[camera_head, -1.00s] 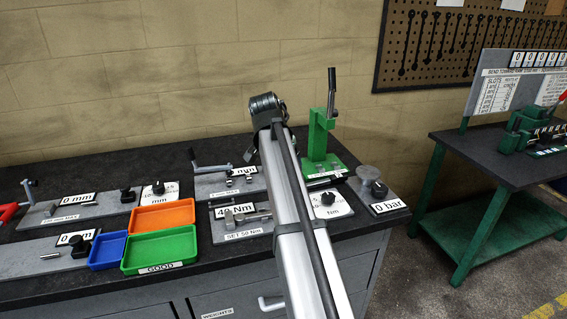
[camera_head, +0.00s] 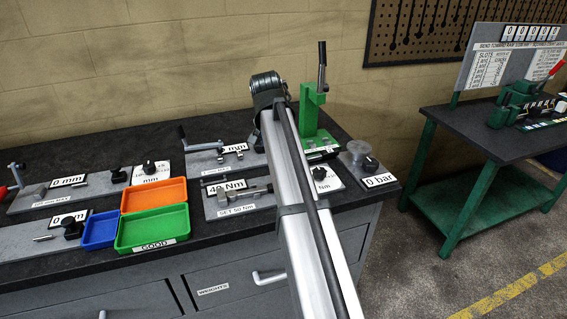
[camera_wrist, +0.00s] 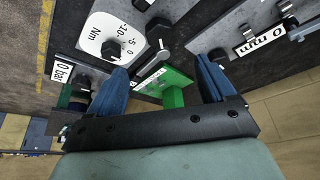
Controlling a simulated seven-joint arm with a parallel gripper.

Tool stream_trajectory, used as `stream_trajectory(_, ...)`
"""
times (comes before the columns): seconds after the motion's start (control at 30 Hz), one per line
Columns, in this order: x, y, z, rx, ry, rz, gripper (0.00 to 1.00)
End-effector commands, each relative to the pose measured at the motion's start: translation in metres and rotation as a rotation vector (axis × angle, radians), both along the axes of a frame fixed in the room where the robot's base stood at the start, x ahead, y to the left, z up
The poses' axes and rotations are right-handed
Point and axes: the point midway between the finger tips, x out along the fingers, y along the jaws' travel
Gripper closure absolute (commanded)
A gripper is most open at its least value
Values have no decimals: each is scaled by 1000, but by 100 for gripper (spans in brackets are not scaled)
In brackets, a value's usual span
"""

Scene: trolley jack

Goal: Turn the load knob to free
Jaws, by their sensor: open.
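No label reading "load" or "free" can be made out, so I cannot tell which knob is the load knob. Black knobs on the bench include one on the Nm dial plate (camera_head: 320,173), one beside the 0 bar label (camera_head: 370,164) and one on the mm dial plate (camera_head: 150,167). In the wrist view the Nm knob (camera_wrist: 112,47) stands on its white scale, left of and beyond the fingers. My gripper (camera_wrist: 167,82) is open and empty, its blue fingers apart over the green press (camera_wrist: 173,96). In the head view my arm hides the fingers.
The green press (camera_head: 309,110) with its upright black lever stands right of my arm. Orange (camera_head: 153,193), green (camera_head: 153,228) and blue (camera_head: 100,230) trays sit at the front left. A second table (camera_head: 465,135) stands right, across a floor gap.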

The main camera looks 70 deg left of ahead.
Motion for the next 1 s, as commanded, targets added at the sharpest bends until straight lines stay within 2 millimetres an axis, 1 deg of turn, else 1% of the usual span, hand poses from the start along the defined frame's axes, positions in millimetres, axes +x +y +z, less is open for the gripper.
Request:
stream_trajectory(0.6, 24, 31, -93, -1, 0, -4, 17)
stream_trajectory(0.8, 29, 37, -112, 0, 0, -3, 17)
stream_trajectory(1.0, 31, 39, -120, 0, 0, -3, 17)
